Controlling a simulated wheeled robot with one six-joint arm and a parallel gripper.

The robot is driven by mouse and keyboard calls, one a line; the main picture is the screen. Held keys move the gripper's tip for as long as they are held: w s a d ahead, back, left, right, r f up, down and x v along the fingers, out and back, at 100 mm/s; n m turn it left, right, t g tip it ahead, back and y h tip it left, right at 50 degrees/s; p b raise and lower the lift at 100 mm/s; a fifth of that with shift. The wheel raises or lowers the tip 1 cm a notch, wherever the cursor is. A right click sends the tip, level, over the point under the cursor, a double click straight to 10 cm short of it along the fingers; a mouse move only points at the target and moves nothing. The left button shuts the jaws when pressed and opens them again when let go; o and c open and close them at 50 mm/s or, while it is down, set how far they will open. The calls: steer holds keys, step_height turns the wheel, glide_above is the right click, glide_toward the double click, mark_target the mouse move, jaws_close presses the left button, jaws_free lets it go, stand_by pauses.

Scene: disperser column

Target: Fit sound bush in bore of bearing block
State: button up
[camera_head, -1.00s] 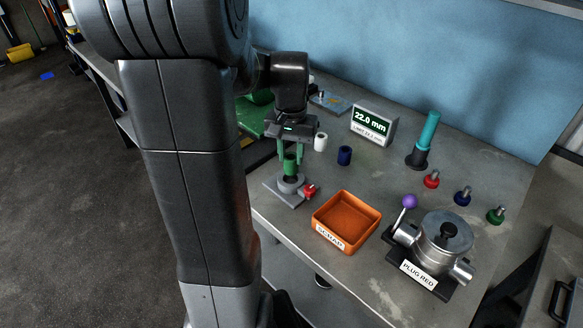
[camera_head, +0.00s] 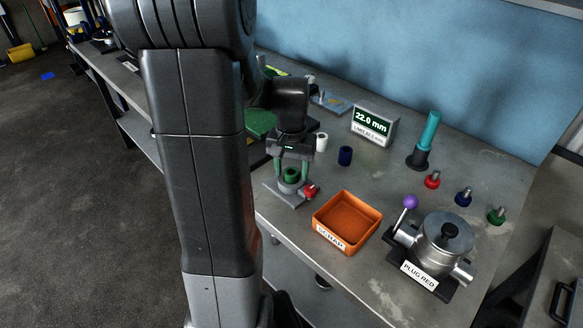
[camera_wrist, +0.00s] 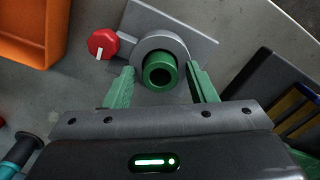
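The green bush (camera_head: 291,174) stands upright at the bore of the grey bearing block (camera_head: 289,187). In the wrist view the bush (camera_wrist: 160,73) lies inside the outline of the block's round ring (camera_wrist: 178,47), with its upper part standing proud; how deep it sits is hidden. My gripper (camera_wrist: 161,85) is open, its green fingers on either side of the bush with visible gaps. In the head view my gripper (camera_head: 291,170) is low over the block. A red knob (camera_wrist: 102,44) is on the block's side. A white bush (camera_head: 321,142) and a dark blue bush (camera_head: 345,156) stand behind.
An orange scrap tray (camera_head: 376,218) is right of the block. A silver housing (camera_head: 441,240) labelled PLUG RED stands further right. A gauge display (camera_head: 373,125) reads 22.0 mm. A teal cylinder (camera_head: 427,131) on a black stand and red, blue and green plugs (camera_head: 496,216) stand at the right.

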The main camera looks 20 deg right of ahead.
step_height(320, 180, up, 12)
steer(key=shift+r, duration=0.2)
stand_by(0.4)
steer(key=shift+f, duration=4.55)
steer(key=shift+f, duration=0.1)
